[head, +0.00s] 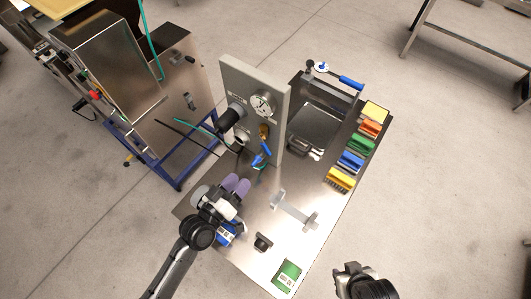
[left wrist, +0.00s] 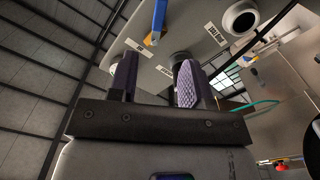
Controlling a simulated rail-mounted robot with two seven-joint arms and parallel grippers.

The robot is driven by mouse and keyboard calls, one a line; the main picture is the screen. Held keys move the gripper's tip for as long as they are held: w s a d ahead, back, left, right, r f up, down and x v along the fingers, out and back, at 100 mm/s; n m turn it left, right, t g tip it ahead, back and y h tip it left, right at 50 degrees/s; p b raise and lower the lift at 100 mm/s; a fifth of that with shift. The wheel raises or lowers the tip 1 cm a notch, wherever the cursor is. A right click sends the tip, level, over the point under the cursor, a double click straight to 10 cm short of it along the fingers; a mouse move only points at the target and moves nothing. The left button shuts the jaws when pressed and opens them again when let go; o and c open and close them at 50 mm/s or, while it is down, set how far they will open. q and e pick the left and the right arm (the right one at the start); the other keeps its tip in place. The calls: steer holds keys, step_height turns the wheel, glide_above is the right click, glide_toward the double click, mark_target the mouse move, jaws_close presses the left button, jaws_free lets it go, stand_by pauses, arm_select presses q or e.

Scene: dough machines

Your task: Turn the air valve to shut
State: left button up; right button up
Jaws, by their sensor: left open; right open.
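The air valve is a brass fitting (head: 264,131) with a blue lever (head: 262,155), low on the front of an upright grey panel (head: 282,110) below a round gauge (head: 262,105). The blue lever also shows at the top of the left wrist view (left wrist: 158,17), beyond the fingertips. My left gripper (head: 236,186) is open and empty, its purple pads pointing toward the panel, below and left of the lever and apart from it. In the left wrist view the gap between its fingers (left wrist: 156,80) is empty. My right gripper (head: 352,270) is at the bottom edge, far from the valve, partly seen.
The panel stands on a steel table (head: 243,262). A dark round part (head: 229,118) sticks out left of the valve. A grey bracket (head: 294,210), small black item (head: 263,242) and green item (head: 287,277) lie in front. Colored brushes (head: 351,161) line the right edge. A steel machine (head: 180,95) stands left.

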mark_target(265, 151)
arm_select(q)
steer(key=x, duration=1.3)
steer(key=shift+w+d+b, duration=0.2)
steer(key=shift+w+b, duration=0.1)
jaws_close()
